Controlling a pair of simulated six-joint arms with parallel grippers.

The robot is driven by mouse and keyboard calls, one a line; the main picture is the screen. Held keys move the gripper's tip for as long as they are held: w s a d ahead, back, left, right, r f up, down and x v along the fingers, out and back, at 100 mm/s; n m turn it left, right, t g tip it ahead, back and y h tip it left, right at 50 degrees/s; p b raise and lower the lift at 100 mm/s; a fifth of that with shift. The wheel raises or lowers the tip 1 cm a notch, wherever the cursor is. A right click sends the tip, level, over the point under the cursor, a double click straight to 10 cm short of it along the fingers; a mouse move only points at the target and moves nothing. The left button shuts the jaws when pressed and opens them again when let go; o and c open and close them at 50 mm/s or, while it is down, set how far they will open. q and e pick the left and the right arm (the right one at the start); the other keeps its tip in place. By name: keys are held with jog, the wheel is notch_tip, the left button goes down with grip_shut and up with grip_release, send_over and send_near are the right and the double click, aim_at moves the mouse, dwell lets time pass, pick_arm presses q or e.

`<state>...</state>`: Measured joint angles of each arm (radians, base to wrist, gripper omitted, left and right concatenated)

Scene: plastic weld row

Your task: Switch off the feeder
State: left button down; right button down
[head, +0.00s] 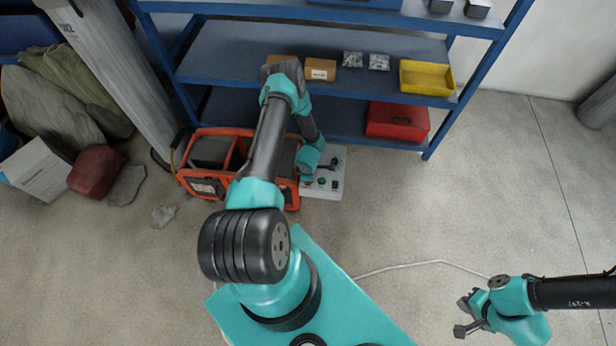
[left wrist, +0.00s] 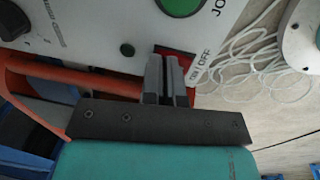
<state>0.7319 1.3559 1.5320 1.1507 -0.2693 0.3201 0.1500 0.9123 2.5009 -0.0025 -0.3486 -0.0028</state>
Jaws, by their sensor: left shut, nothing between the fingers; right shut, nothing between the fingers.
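The feeder (head: 334,186) is a light grey box with knobs and buttons, standing on the floor beside an orange-framed machine. In the left wrist view its panel (left wrist: 110,18) shows a black knob, a green round button and a red switch (left wrist: 178,52) beside an ON / OFF label. My left gripper (left wrist: 166,62) is shut and empty, with its fingertips over the red switch and covering part of it. I cannot tell whether they touch, or which way the switch is set. In the head view my left wrist hides that gripper. My right gripper (head: 462,316) is shut and empty at the lower right.
The orange-framed machine (head: 213,187) stands left of the feeder. A blue shelf rack (head: 235,60) behind holds boxes, a yellow bin (head: 427,78) and a red case (head: 397,121). A pale cable (head: 400,266) lies on the floor. The floor at right is mostly clear.

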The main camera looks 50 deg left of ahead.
pick_arm(q)
jog(key=shift+s+d+f, duration=0.2)
jog(key=shift+s, duration=0.05)
jog(key=shift+s+d+r, duration=0.15)
jog(key=shift+s+d, duration=0.3)
jog(key=shift+s, duration=0.05)
jog(key=shift+a+r, duration=0.1)
jog(key=shift+w+r, duration=0.1)
jog(key=shift+r, duration=0.35)
notch_tip(320, 180, up, 13)
jog(key=s+d, duration=0.1)
jog(key=shift+s, duration=0.25)
dwell(0.4)
jog(key=shift+w+a, duration=0.45)
jog(key=shift+w, duration=0.15)
